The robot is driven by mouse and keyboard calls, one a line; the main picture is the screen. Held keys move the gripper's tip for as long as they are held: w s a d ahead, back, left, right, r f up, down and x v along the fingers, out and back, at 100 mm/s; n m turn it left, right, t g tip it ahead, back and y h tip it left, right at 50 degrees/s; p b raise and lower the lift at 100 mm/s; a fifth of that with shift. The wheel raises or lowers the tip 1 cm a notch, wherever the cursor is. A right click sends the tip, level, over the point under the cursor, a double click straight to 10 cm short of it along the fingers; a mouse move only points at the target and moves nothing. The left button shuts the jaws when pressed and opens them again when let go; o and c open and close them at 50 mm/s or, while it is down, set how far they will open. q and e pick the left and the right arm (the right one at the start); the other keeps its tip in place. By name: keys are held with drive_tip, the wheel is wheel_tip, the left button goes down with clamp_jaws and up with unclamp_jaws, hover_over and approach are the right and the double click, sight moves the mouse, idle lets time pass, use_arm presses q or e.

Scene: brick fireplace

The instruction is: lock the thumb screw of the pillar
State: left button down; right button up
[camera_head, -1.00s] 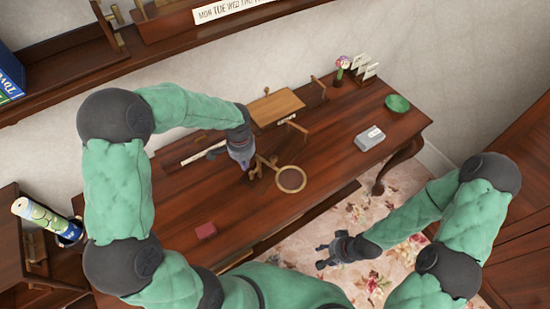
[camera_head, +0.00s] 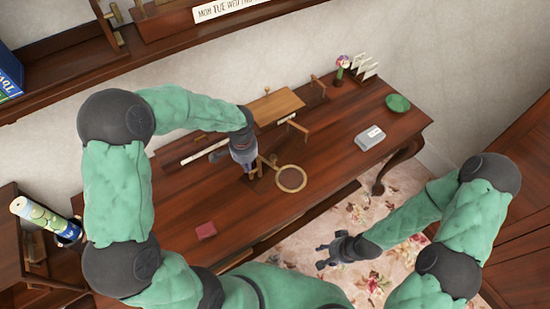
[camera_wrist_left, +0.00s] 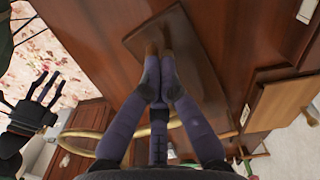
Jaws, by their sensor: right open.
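A brass ring (camera_head: 291,179) on a stand is on the dark wooden table, just right of my left gripper (camera_head: 251,172). The ring also shows in the left wrist view (camera_wrist_left: 78,140), behind the fingers. My left gripper points down at the stand, and its fingers hide most of the pillar and any thumb screw. In the left wrist view its fingers (camera_wrist_left: 158,60) are close together over a dark wooden board (camera_wrist_left: 200,75); whether they grip anything is unclear. My right gripper (camera_head: 323,256) is open and empty, low in front of the table.
A light wooden board (camera_head: 276,105) and a white strip (camera_head: 204,151) lie behind the gripper. A grey-white box (camera_head: 370,138), green bowl (camera_head: 398,103) and flower vase (camera_head: 341,68) are to the right. The front middle is clear.

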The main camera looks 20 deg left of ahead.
use_arm(q)
drive_tip(key=shift+r, duration=0.15)
wheel_tip(320, 180, up, 7)
drive_tip(key=p, duration=0.5)
idle(0.4)
wheel_tip(320, 180, up, 12)
idle(0.7)
